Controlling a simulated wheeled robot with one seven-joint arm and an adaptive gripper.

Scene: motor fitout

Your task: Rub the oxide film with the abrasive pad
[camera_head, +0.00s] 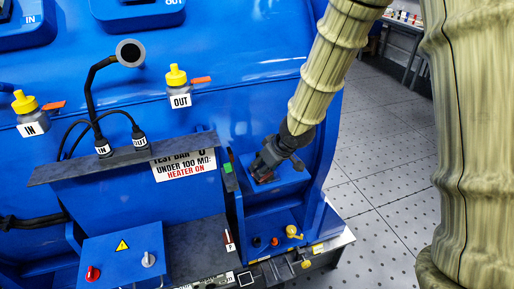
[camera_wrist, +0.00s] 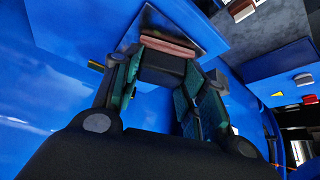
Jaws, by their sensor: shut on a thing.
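My gripper (camera_head: 270,160) is low at the right end of the blue machine, over a small blue ledge. The pad's edge also shows dark red below the fingers in the head view (camera_head: 264,179). Just beyond the pad in the wrist view is a dark, brownish square plate (camera_wrist: 160,27) on the blue surface, which may bear the oxide film. The pad is close to it; I cannot tell whether they touch.
Yellow-capped bottles (camera_head: 178,86) sit higher on the machine. Grey tiled floor (camera_head: 385,160) is free at right.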

